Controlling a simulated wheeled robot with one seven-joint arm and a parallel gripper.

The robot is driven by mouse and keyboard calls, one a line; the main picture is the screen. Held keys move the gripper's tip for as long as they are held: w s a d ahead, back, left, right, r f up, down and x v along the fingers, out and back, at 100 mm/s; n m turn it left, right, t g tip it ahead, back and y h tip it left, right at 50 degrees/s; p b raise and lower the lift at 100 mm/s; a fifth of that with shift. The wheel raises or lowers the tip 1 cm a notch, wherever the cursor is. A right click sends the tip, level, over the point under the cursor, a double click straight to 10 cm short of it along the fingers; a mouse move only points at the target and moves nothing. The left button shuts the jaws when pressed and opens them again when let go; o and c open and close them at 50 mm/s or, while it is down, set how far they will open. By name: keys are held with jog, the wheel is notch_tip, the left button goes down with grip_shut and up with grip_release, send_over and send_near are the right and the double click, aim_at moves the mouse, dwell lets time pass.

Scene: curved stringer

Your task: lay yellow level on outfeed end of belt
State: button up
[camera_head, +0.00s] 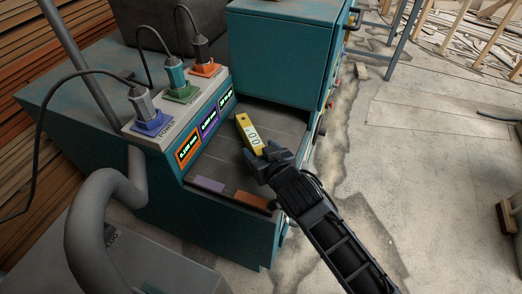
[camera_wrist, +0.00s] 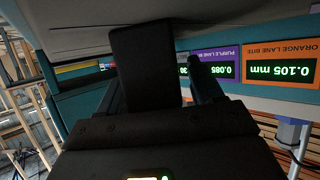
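The yellow level (camera_head: 249,132) is a narrow bar with a white marked face. In the head view it is over the dark belt (camera_head: 285,122), slanted, its near end at my gripper (camera_head: 262,160). I cannot tell whether it touches the belt. In the wrist view a dark block (camera_wrist: 150,65), probably the level in shadow, stands out from between the fingers of my gripper (camera_wrist: 160,85). A narrow gap shows beside the right finger, and the left finger is partly hidden. Whether the fingers grip the level is unclear.
Lit lane displays (camera_head: 209,122) line the belt's left side. A purple pad (camera_head: 207,185) and an orange pad (camera_head: 251,199) sit at its near edge. A teal housing (camera_head: 280,55) rises behind. Plugs stand on the power panel (camera_head: 165,130).

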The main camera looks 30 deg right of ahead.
jog(key=shift+r, duration=0.15)
jog(key=b+v, duration=0.1)
jog(key=v, duration=1.1)
jog(key=s+a+n+y, duration=0.1)
jog(key=s+n+y, duration=0.1)
jog(key=s, duration=1.4)
jog(key=s+r+t, duration=0.1)
jog(key=s+r, duration=0.7)
jog(key=s, duration=0.4)
jog(key=shift+s+a, duration=0.3)
jog(key=shift+s, duration=0.05)
jog(key=shift+r, duration=0.15)
